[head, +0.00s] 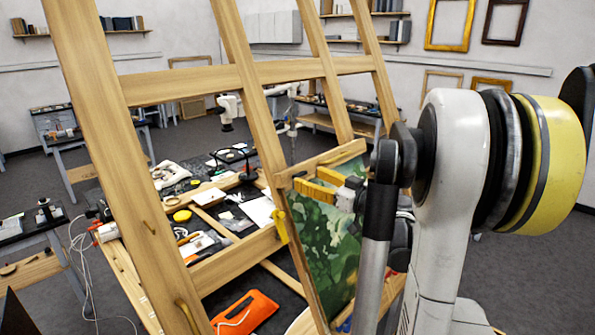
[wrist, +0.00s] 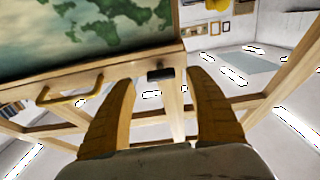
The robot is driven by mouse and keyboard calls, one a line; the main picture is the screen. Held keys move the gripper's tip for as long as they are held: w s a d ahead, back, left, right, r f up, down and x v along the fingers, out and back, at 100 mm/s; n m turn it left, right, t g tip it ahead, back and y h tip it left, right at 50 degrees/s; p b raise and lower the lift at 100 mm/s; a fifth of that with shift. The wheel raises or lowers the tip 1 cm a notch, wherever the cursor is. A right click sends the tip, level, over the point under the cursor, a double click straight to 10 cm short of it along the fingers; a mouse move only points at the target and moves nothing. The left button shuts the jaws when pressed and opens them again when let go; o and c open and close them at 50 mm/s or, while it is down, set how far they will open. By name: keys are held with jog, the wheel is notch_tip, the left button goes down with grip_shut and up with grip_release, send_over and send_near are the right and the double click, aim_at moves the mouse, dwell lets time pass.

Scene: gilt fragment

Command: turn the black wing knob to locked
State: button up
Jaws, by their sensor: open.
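The black wing knob (wrist: 160,74) shows in the wrist view as a small dark bar on the pale wood, just beyond the painting's lower right corner. It looks roughly level in that picture; I cannot read any locked marking. My gripper (wrist: 162,84) is open, with one tan-yellow finger on each side of the knob's line and nothing held. A gap seems to remain between fingertips and knob. In the head view my gripper (head: 303,190) is at the top of the green painting (head: 325,250); the knob cannot be made out there.
A large wooden easel frame (head: 205,82) stands between the head camera and a cluttered workbench (head: 215,215). A brass handle (wrist: 70,96) is fixed to the wood left of the fingers in the wrist view. An orange pouch (head: 245,312) lies low in front.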

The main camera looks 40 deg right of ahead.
aim_at(302, 175)
jog(key=shift+w+a+p, duration=0.2)
jog(key=shift+w+p, duration=0.1)
jog(key=shift+w, duration=1.6)
jog(key=shift+s, duration=0.1)
jog(key=c, duration=1.2)
